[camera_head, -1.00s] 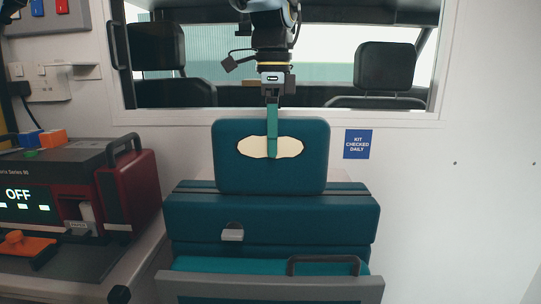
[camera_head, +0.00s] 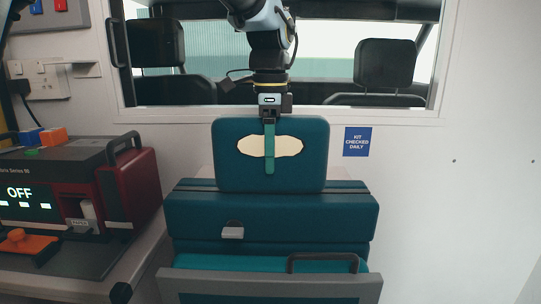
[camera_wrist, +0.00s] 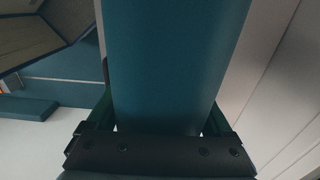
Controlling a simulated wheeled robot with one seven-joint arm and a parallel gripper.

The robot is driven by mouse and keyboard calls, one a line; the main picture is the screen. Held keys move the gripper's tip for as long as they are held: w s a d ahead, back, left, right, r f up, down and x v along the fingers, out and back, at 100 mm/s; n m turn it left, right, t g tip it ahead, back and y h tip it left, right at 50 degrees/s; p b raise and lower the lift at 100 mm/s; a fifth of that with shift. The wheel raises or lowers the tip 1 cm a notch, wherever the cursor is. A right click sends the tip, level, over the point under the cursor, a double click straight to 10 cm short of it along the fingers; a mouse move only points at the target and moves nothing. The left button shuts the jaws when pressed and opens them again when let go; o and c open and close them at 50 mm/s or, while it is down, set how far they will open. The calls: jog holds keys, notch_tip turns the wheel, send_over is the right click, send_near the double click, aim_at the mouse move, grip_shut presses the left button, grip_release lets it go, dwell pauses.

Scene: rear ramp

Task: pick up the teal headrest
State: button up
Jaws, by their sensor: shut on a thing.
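The teal headrest (camera_head: 310,170) stands upright at the top of the teal stretcher backrest (camera_head: 270,217), with a cream patch on its front face. My gripper (camera_head: 269,172) comes down from above, over the headrest's top edge. One green finger lies along the front face across the cream patch; the other is hidden behind in the head view. In the wrist view the headrest (camera_wrist: 175,60) fills the middle, with green fingers (camera_wrist: 160,118) on both its sides. The gripper is shut on it. The headrest's lower edge still meets the backrest top, with no clear gap.
A window opening (camera_head: 300,70) with seats beyond is behind my arm. A red and grey device (camera_head: 60,190) reading OFF stands on the left counter. A blue sign (camera_head: 357,142) is on the wall at right. A grey bar with a black handle (camera_head: 322,262) is in front.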

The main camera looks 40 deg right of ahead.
grip_shut()
jog(key=shift+r, duration=0.1)
dwell(0.3)
notch_tip(320, 180, up, 18)
dwell(0.8)
jog(key=shift+r, duration=0.15)
notch_tip(320, 180, up, 9)
jog(key=p, duration=0.9)
jog(key=shift+p, duration=0.35)
dwell(0.9)
